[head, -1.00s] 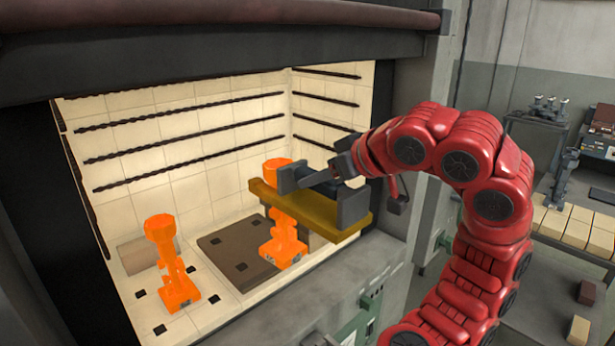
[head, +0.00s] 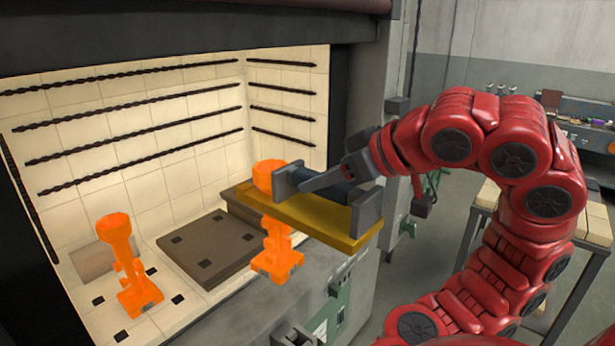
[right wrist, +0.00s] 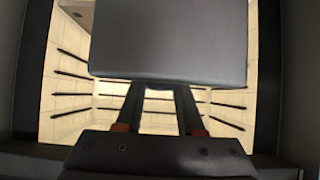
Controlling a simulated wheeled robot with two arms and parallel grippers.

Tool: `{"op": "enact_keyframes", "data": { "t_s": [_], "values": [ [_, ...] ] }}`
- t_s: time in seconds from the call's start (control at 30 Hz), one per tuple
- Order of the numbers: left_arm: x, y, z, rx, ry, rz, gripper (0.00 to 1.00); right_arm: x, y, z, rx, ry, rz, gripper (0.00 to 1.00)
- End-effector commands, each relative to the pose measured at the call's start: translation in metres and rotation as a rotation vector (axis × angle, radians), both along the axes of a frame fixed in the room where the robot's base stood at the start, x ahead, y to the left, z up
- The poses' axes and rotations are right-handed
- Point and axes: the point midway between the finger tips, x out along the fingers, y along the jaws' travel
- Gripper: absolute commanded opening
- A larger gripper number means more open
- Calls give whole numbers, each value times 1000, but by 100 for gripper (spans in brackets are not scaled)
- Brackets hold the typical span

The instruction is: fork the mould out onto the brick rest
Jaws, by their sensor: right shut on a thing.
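A glowing orange mould (head: 277,262) hangs upright at the yellow fork (head: 320,222), its cup above the yellow plate and its body below. It shows in front of the furnace sill. My right gripper (head: 325,188) is shut on the fork's dark handle, at the mould's right. In the right wrist view a dark grey block (right wrist: 170,40) hides the middle, and the mould cannot be seen. A second glowing mould (head: 128,268) stands inside the furnace at the left. Pale bricks (head: 482,208), likely the brick rest, lie on a stand at the right, partly behind my arm.
The furnace chamber (head: 130,120) has pale tiled walls and dark heating rods. A brown slab (head: 195,255) on its floor is bare. A green control box (head: 335,310) sits on the furnace front below the sill. A cluttered bench (head: 585,125) is at the far right.

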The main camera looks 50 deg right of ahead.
Motion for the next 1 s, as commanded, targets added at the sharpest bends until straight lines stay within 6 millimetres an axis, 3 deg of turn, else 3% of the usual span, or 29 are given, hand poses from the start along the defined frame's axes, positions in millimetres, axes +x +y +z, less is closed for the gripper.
{"op": "enact_keyframes", "data": {
  "t_s": [1.0],
  "values": [
    [0, 0, -10, 0, 0, 0, 50, -101, -8, 1, -1, -4, -3, 0]
  ]
}}
